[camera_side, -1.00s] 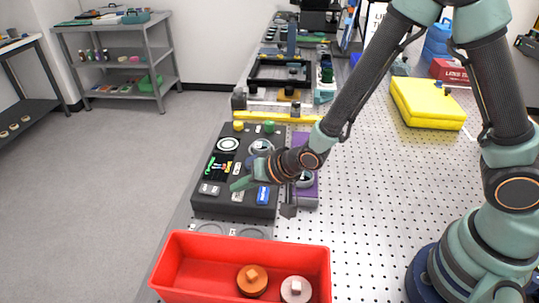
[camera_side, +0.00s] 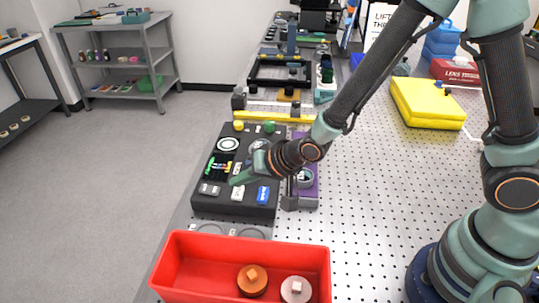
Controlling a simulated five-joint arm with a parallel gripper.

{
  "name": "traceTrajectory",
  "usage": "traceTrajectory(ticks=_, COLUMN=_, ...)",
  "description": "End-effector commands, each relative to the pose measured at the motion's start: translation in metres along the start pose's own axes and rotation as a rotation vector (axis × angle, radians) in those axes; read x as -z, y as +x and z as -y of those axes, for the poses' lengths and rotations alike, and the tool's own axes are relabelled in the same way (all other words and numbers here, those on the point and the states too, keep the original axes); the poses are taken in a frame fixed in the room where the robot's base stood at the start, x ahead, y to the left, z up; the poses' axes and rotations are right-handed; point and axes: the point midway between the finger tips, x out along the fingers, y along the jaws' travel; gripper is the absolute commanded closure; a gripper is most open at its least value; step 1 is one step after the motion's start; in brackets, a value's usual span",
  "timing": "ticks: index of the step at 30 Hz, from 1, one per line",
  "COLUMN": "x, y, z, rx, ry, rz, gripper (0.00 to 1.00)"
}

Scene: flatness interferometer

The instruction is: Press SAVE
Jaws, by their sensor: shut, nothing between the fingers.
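A dark control box (camera_side: 213,209) stands on the perforated table left of my arm. Its top carries a small screen with coloured marks (camera_side: 218,168), a round white-ringed dial (camera_side: 228,145), a blue button (camera_side: 263,195) and grey buttons, one at the front left (camera_side: 209,189) and one beside the blue one (camera_side: 237,195). The labels are too small to read, so I cannot tell which is SAVE. My gripper (camera_side: 234,181) is shut and empty. Its green tip points left over the box top, near the grey button in the middle; whether it touches cannot be told.
A red bin (camera_side: 169,268) with an orange and a pale round piece stands in front of the box. A purple-topped unit (camera_side: 307,188) stands right of the box, under my wrist. A yellow bar (camera_side: 277,116) lies behind.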

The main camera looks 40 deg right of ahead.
Motion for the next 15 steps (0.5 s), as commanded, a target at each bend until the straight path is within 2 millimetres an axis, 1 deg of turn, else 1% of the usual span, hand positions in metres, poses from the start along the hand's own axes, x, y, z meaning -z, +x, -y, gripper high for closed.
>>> traceTrajectory(ticks=15, x=0.021, y=-0.03, z=0.024, rx=0.003, ry=0.0, rz=-0.003, gripper=1.0)
